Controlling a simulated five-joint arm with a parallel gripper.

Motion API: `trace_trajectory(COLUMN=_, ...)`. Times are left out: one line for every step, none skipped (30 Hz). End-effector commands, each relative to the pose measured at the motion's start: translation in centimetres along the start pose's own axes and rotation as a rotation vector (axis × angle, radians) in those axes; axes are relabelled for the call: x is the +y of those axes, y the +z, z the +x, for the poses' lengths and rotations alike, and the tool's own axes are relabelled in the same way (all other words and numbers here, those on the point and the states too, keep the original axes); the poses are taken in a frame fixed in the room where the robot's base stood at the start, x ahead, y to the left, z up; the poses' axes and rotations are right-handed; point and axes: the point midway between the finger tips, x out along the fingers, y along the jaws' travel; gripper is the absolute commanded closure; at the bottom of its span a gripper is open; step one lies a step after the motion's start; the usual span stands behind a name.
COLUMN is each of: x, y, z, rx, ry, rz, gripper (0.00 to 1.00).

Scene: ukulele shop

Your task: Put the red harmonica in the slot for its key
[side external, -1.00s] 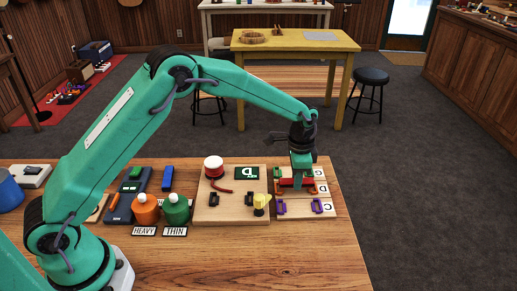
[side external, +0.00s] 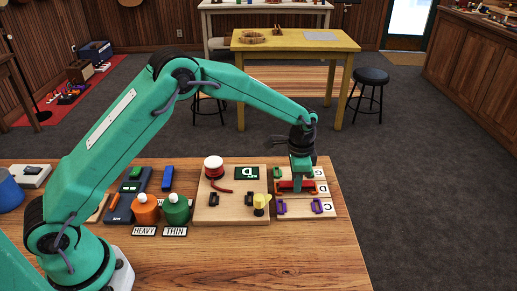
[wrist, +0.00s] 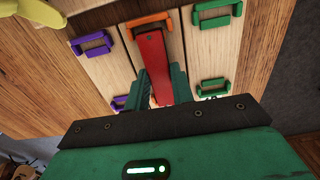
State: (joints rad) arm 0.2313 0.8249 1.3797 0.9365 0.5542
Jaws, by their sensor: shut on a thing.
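The red harmonica (wrist: 153,62) is between the two fingers of my gripper (wrist: 161,84), which is shut on it. In the side view the red harmonica (side external: 296,186) is at the middle row of the slot board (side external: 298,213), the row marked D, between its orange end brackets (side external: 279,187). In the wrist view its far end is beside the orange bracket (wrist: 148,25). I cannot tell whether it touches the board. A green card (side external: 247,173) on the wooden board to the left reads KEY D.
The slot board also has purple brackets (side external: 317,207) at row C and green brackets (wrist: 214,12) on the other outer row. Orange (side external: 146,209) and green bottles (side external: 176,209) stand farther left. The front tabletop is clear.

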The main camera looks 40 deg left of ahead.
Motion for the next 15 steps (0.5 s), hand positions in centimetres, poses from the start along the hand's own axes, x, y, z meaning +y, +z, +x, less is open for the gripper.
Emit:
trace_trajectory(x=0.0, y=0.01, z=0.06, rx=0.0, ry=0.0, rz=0.0, gripper=1.0)
trace_trajectory(x=0.0, y=0.0, z=0.08, rx=0.0, ry=0.0, rz=0.0, gripper=1.0)
trace_trajectory(x=0.0, y=0.01, z=0.11, rx=0.0, ry=0.0, rz=0.0, gripper=1.0)
trace_trajectory(x=0.0, y=0.01, z=0.12, rx=0.0, ry=0.0, rz=0.0, gripper=1.0)
trace_trajectory(x=0.0, y=0.01, z=0.13, rx=0.0, ry=0.0, rz=0.0, gripper=1.0)
trace_trajectory(x=0.0, y=0.01, z=0.14, rx=0.0, ry=0.0, rz=0.0, gripper=1.0)
trace_trajectory(x=0.0, y=0.01, z=0.15, rx=0.0, ry=0.0, rz=0.0, gripper=1.0)
trace_trajectory(x=0.0, y=0.01, z=0.15, rx=0.0, ry=0.0, rz=0.0, gripper=1.0)
trace_trajectory(x=0.0, y=0.01, z=0.15, rx=0.0, ry=0.0, rz=0.0, gripper=1.0)
trace_trajectory(x=0.0, y=0.01, z=0.15, rx=0.0, ry=0.0, rz=0.0, gripper=1.0)
trace_trajectory(x=0.0, y=0.01, z=0.15, rx=0.0, ry=0.0, rz=0.0, gripper=1.0)
trace_trajectory(x=0.0, y=0.01, z=0.15, rx=0.0, ry=0.0, rz=0.0, gripper=1.0)
trace_trajectory(x=0.0, y=0.01, z=0.15, rx=0.0, ry=0.0, rz=0.0, gripper=1.0)
trace_trajectory(x=0.0, y=0.01, z=0.15, rx=0.0, ry=0.0, rz=0.0, gripper=0.72)
trace_trajectory(x=0.0, y=0.01, z=0.14, rx=0.0, ry=0.0, rz=0.0, gripper=0.65)
